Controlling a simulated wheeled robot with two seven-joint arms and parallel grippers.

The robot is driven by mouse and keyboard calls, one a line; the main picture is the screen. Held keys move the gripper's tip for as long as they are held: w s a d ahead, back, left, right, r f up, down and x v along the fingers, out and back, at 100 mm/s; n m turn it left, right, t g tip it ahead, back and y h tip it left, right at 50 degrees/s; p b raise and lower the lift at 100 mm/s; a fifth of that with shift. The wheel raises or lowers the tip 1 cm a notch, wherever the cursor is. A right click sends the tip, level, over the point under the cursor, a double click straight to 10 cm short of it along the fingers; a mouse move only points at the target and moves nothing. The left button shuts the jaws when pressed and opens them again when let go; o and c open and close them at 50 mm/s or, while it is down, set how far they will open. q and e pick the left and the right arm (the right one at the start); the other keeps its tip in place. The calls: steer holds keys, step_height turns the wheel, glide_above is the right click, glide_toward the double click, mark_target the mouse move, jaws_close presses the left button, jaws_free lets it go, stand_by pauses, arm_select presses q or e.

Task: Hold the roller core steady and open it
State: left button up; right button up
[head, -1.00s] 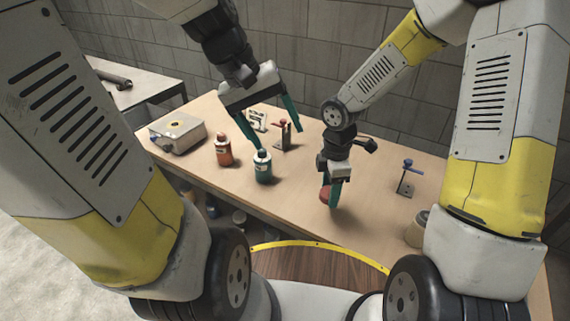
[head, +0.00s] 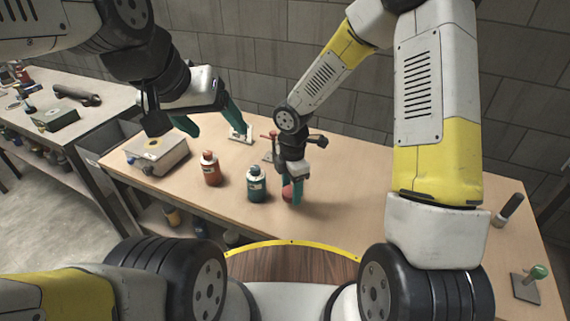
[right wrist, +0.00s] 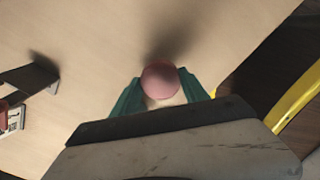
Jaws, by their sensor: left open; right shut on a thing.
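My right gripper (head: 292,182) is shut on a reddish, round-ended thing (head: 287,192) right of the teal bottle. In the right wrist view its pink round end (right wrist: 160,78) and a pale part below show between the green fingers; the rest is hidden. I cannot tell whether it is the roller core or whether it touches the table. My left gripper (head: 209,121) is open and empty above the table's back left, behind the orange bottle (head: 211,168). The teal bottle (head: 256,184) stands upright between the orange bottle and my right gripper.
A grey box (head: 157,155) sits at the table's left end. A white plate-like fixture (head: 240,134) and a red-topped bracket (head: 269,146) stand behind the bottles. A black-handled thing (head: 508,210) and a green-knobbed stand (head: 530,282) are at the right. The table's middle right is clear.

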steer(key=w, duration=0.2)
steer(key=w+a, duration=0.1)
steer(key=w, duration=0.1)
steer(key=w+a, duration=0.1)
steer(key=w, duration=0.1)
steer(key=shift+a+f, duration=0.25)
steer(key=shift+f, duration=0.05)
steer(key=shift+w+a+f, duration=0.1)
steer(key=shift+w+f, duration=0.1)
steer(key=shift+f, duration=0.7)
steer(key=shift+w+f, duration=0.15)
steer(key=shift+f, duration=0.75)
steer(key=shift+f, duration=0.15)
steer(key=o, duration=1.5)
steer(key=shift+o, duration=0.2)
